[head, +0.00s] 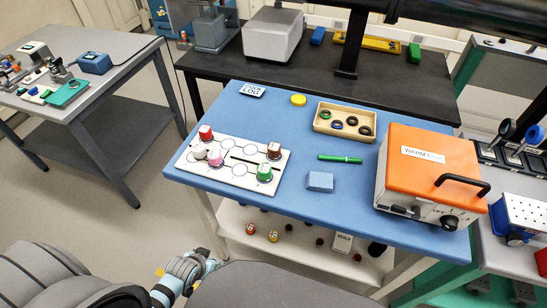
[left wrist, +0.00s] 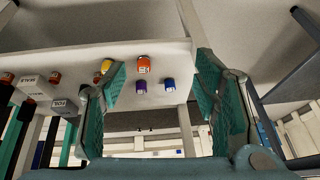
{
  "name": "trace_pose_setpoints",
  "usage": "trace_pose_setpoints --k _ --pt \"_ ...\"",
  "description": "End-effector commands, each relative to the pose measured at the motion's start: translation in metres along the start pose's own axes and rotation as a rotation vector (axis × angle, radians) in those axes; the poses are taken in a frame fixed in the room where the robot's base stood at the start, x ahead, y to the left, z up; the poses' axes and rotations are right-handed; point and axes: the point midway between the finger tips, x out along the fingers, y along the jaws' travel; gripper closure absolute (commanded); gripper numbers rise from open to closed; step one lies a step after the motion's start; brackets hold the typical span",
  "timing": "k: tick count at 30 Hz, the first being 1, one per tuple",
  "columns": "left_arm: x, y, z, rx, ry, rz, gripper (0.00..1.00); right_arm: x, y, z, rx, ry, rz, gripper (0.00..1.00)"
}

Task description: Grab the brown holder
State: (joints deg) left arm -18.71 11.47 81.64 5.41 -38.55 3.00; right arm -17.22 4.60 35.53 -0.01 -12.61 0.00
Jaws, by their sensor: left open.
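The brown holder (head: 275,150) stands upright on the right part of a white board (head: 238,184) on the blue table, just behind a green holder (head: 264,171). Red (head: 206,132), white (head: 200,153) and pink (head: 215,158) holders stand on the board's left part. My left gripper (head: 205,258) is low in front of the table's left front corner, well apart from the brown holder. In the left wrist view its jaws (left wrist: 163,95) are open, with nothing between the pads. I cannot see the brown holder in that view. My right gripper is not in view.
A wooden tray of rings (head: 318,128), a green marker (head: 340,159), a blue block (head: 320,181) and an orange-lidded box (head: 428,148) share the blue table (head: 285,217). The shelf below (head: 322,261) holds several small items. A grey table (head: 105,75) stands at left.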

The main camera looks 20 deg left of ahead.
Motion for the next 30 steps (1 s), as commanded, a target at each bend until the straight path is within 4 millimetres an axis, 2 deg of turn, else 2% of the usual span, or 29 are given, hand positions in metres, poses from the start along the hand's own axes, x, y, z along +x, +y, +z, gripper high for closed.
trace_pose_setpoints --k 1,3,5,6,9,10,12,15,17,19,25,30 --pt "-0.008 0.002 -0.041 0.009 0.080 0.013 0.44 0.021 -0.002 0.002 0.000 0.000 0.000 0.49" --pt "-0.044 0.009 -0.092 0.025 0.171 0.040 0.44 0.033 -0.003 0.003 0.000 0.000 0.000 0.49" --pt "-0.079 0.018 -0.123 0.050 0.240 0.065 0.44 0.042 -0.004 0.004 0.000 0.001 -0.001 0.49" --pt "-0.102 0.026 -0.138 0.068 0.282 0.084 0.44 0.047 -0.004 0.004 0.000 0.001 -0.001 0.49" --pt "-0.153 0.041 -0.160 0.113 0.364 0.120 0.44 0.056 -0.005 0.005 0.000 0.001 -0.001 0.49" --pt "-0.169 0.043 -0.177 0.130 0.420 0.134 0.44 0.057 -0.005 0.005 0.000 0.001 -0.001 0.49" --pt "-0.191 0.043 -0.221 0.139 0.549 0.177 0.44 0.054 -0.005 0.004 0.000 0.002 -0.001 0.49" --pt "-0.216 0.043 -0.263 0.140 0.683 0.230 0.44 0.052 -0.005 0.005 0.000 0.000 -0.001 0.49" --pt "-0.225 0.044 -0.279 0.137 0.733 0.253 0.44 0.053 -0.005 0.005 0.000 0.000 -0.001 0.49" --pt "-0.224 0.046 -0.290 0.132 0.757 0.263 0.44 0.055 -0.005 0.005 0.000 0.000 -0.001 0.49" --pt "-0.187 0.062 -0.323 0.129 0.759 0.268 0.44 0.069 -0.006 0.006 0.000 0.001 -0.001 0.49" --pt "-0.167 0.070 -0.342 0.133 0.756 0.266 0.44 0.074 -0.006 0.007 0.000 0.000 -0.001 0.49"
